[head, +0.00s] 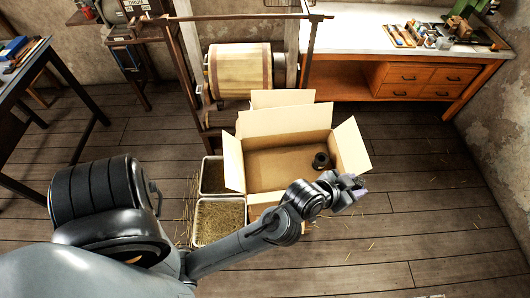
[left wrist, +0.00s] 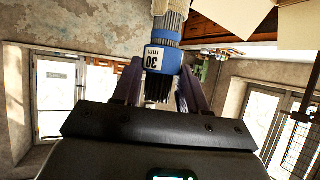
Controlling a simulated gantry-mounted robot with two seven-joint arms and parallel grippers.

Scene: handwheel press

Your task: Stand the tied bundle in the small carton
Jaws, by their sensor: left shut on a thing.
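My left gripper (head: 357,190) is at the right of the open cardboard carton (head: 233,160), near its front right corner in the head view. In the left wrist view its two fingers (left wrist: 157,92) are shut on the tied bundle (left wrist: 172,28). The bundle is a sheaf of thin grey strands with a blue band, a white label marked 30 and a pale tie above. Its dark end shows between the fingers. In the head view I cannot make the bundle out. A dark round object (head: 320,161) is inside the carton at the right. My right gripper is not in view.
Two trays, one filled with straw-coloured bits (head: 219,222), stand left of the carton. A wooden drum (head: 239,71) in a frame is behind it. A workbench (head: 362,38) with tools is at the back right. The floor to the right is mostly clear.

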